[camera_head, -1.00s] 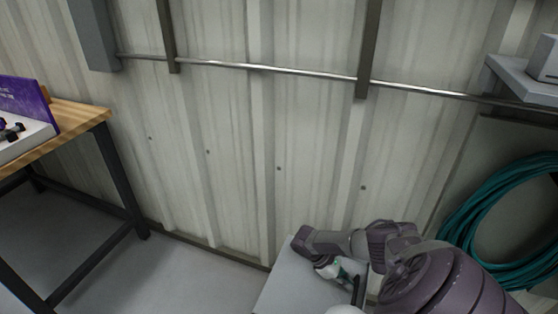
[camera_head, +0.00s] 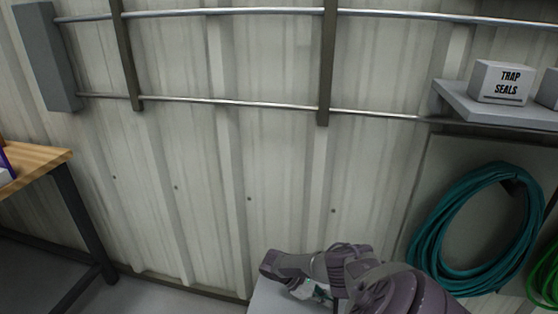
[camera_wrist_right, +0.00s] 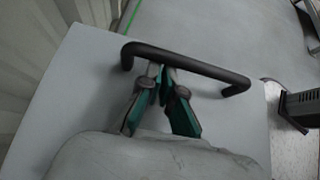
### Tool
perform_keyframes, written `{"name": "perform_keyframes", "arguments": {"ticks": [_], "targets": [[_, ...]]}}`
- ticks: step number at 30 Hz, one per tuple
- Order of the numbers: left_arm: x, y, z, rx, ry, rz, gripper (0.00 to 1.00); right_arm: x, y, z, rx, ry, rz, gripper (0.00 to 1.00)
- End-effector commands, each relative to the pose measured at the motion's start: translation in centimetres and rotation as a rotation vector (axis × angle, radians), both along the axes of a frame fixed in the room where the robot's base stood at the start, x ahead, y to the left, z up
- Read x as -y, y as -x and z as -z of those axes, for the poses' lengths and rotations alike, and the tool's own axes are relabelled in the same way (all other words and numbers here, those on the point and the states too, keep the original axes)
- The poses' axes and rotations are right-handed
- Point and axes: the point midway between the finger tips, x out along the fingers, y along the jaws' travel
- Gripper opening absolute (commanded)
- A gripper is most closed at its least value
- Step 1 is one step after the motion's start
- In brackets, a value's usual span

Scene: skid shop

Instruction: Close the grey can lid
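The grey can lid (camera_wrist_right: 225,115) is a flat light-grey panel in the right wrist view, with a black bar handle (camera_wrist_right: 205,69) across it. A corner of what looks like the same grey panel (camera_head: 262,297) shows at the bottom of the head view, mostly hidden by my right arm. My right gripper (camera_wrist_right: 163,82) has its teal fingers drawn together at the tips, right at the handle's bar. The bar does not clearly lie between the fingers; contact is hard to tell. It also shows in the head view (camera_head: 312,290). How far the lid is open is unclear. My left gripper is out of view.
A corrugated wall with rails (camera_head: 230,102) stands behind. A wooden-topped workbench (camera_head: 35,160) is at left. A shelf (camera_head: 490,109) with a "TRAP SEALS" box (camera_head: 499,82) and a coiled teal hose (camera_head: 426,235) are at right. Floor is clear between bench and panel.

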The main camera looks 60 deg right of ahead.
Motion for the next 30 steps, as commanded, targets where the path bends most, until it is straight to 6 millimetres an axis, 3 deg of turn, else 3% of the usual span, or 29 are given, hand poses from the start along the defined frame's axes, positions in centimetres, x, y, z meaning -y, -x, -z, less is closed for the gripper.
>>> {"name": "perform_keyframes", "arguments": {"ticks": [16, 21, 30], "targets": [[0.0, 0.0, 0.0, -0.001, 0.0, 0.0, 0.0, -3.0, -7.6, -5.9, 0.003, -0.001, 0.001, 0.0], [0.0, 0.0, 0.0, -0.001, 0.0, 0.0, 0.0, -3.5, -8.7, -6.8, 0.0, -0.002, 0.0, 0.0], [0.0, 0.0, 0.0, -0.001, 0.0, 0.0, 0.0, -3.6, -8.9, -6.9, -0.001, -0.002, 0.001, 0.0]]}}
